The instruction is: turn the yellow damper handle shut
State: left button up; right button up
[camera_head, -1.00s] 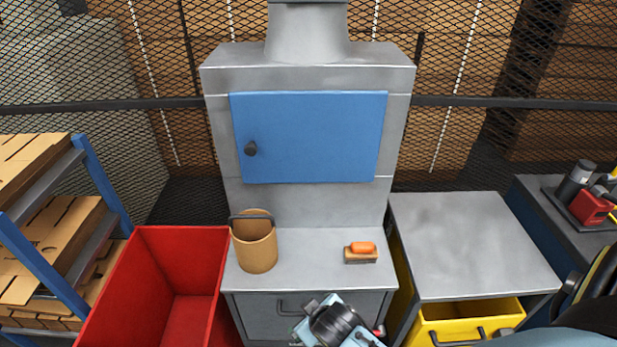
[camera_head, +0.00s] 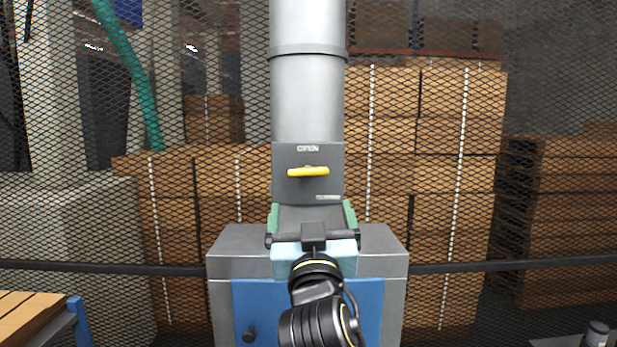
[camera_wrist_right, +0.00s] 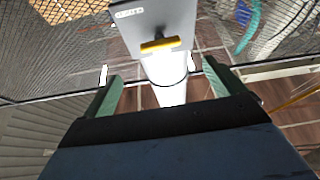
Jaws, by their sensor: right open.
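The yellow damper handle (camera_head: 308,171) lies about level across a dark grey plate (camera_head: 290,187) on the duct (camera_head: 307,97). The word OPEN shows above it. The handle also shows in the right wrist view (camera_wrist_right: 160,45), beyond and between the fingertips. My right gripper (camera_head: 312,208) is below the handle in the head view, with its green fingers apart and nothing between them. It also shows in the right wrist view (camera_wrist_right: 162,75). The fingers are apart from the handle. The lower part of the plate is partly hidden by my gripper. My left gripper is not in view.
The grey cabinet (camera_head: 235,247) with a blue door (camera_head: 255,300) stands below the duct, partly hidden by my right arm. A mesh fence (camera_head: 560,100) and stacked cartons (camera_head: 450,210) are behind. The space beside the duct in front of the fence looks clear.

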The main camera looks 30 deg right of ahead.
aim_at(308, 175)
jog(key=p+x, duration=0.3)
jog(key=x, duration=0.7)
jog(key=shift+w+d, duration=0.15)
jog(key=shift+w, duration=0.1)
jog(key=c, duration=1)
jog(key=shift+f+m+h+b, duration=0.1)
jog(key=shift+m+h+b, duration=0.3)
jog(key=shift+m+b, duration=0.35)
jog(key=shift+g, duration=0.3)
jog(key=o, duration=1)
